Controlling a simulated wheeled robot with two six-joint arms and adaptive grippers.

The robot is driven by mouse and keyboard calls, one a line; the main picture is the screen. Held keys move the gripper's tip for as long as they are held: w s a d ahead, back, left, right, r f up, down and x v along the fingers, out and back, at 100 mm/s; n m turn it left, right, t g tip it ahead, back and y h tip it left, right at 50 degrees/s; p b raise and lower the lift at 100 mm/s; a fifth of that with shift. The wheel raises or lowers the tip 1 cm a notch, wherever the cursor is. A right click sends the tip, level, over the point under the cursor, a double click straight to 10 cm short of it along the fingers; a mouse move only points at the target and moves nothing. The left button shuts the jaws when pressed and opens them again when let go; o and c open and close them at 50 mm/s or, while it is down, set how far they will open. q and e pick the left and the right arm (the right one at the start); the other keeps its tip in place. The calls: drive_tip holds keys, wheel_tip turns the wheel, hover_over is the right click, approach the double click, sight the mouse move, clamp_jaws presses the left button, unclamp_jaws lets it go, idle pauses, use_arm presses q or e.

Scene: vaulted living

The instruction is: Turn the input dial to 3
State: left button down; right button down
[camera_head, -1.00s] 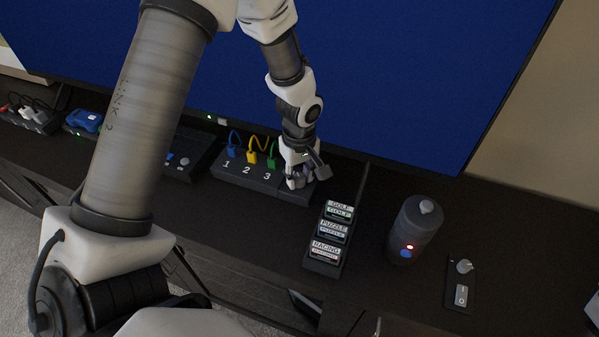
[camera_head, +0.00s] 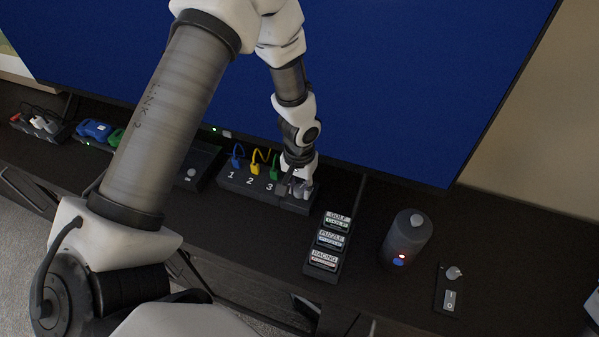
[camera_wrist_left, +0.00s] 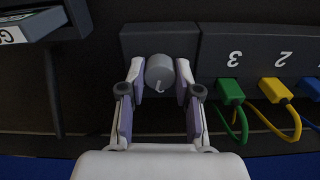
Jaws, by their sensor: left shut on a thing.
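The input box (camera_head: 234,181) is dark, with white numbers 1, 2 and 3 and a blue, a yellow and a green plug behind them. Its grey round dial (camera_wrist_left: 160,72) sits on the box's end beside the 3 and bears a small light mark on the side towards my wrist. My left gripper (camera_head: 299,190) reaches down over that end of the box. In the left wrist view its two fingers (camera_wrist_left: 160,82) stand on either side of the dial, shut on it. In the head view the fingers mostly hide the dial.
A rack of game cases (camera_head: 328,243) stands just right of the box. Further right are a grey cylinder (camera_head: 407,238) with a red light and a small switch panel (camera_head: 449,290). A large blue screen (camera_head: 400,80) rises behind.

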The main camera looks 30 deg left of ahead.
sight(299, 189)
use_arm(q)
drive_tip(key=m+p, duration=0.2)
drive_tip(key=m, duration=0.2)
drive_tip(key=shift+r, duration=0.15)
drive_tip(key=shift+w+m+p, duration=0.1)
drive_tip(key=shift+m+p, duration=0.4)
drive_tip(key=shift+m, duration=0.5)
drive_tip(key=c, duration=0.8)
unclamp_jaws()
wheel_tip(299, 189, up, 12)
